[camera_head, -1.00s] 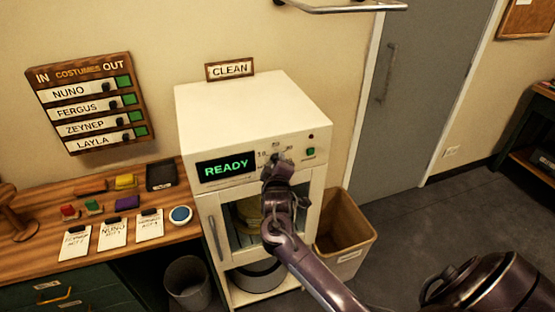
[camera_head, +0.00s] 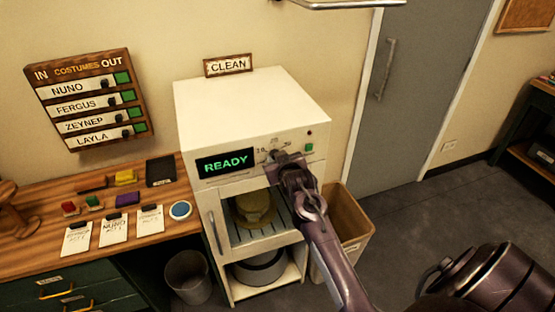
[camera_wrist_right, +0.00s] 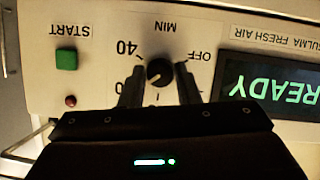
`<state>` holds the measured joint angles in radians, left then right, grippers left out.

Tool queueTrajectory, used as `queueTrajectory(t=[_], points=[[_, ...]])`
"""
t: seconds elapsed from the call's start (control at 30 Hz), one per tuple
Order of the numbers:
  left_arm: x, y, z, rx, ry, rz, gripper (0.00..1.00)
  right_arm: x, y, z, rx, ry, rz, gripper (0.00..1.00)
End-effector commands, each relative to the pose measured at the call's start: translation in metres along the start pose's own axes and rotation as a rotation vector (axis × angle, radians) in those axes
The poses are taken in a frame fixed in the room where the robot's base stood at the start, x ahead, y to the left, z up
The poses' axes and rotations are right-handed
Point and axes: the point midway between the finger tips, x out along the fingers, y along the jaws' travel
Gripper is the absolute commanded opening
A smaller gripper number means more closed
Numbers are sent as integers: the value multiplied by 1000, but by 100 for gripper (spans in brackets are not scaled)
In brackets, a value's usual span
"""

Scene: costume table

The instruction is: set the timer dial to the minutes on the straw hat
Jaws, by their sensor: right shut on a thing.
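The timer dial (camera_wrist_right: 160,72) is a black round knob on the white cabinet's front panel. In the right wrist view it appears upside down, with MIN, 40 and OFF printed around it. My right gripper (camera_wrist_right: 160,86) has a finger on each side of the dial and is shut on it. In the head view the gripper (camera_head: 283,160) hides most of the dial. I cannot tell its exact setting. A straw-coloured hat (camera_head: 255,207) sits inside the cabinet (camera_head: 250,105) behind the front opening; I read no minutes on it.
The display (camera_head: 225,163) reads READY. A green START button (camera_wrist_right: 67,60) is beside the dial. A wooden desk (camera_head: 40,250) with note cards, coloured blocks and a blue round item stands left. A bin (camera_head: 345,215) stands right of the cabinet.

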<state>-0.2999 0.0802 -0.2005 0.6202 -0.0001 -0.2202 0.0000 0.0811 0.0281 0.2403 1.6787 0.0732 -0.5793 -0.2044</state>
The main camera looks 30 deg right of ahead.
Motion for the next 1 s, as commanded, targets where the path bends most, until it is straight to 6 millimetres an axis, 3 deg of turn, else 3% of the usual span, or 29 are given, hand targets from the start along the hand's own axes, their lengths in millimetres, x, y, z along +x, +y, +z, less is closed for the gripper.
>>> queueTrajectory(t=[0.4,0.9,0.93,1.0], points=[[0,0,0,-1,0,0,0,0,1,1,155,-2,-64,6],[0,0,0,-1,0,0,0,0,0,1,170,-2,-71,6],[0,0,0,-1,0,0,0,0,0,1,169,-2,-71,32],[0,0,0,-1,0,0,0,0,0,1,169,-2,-71,41]])
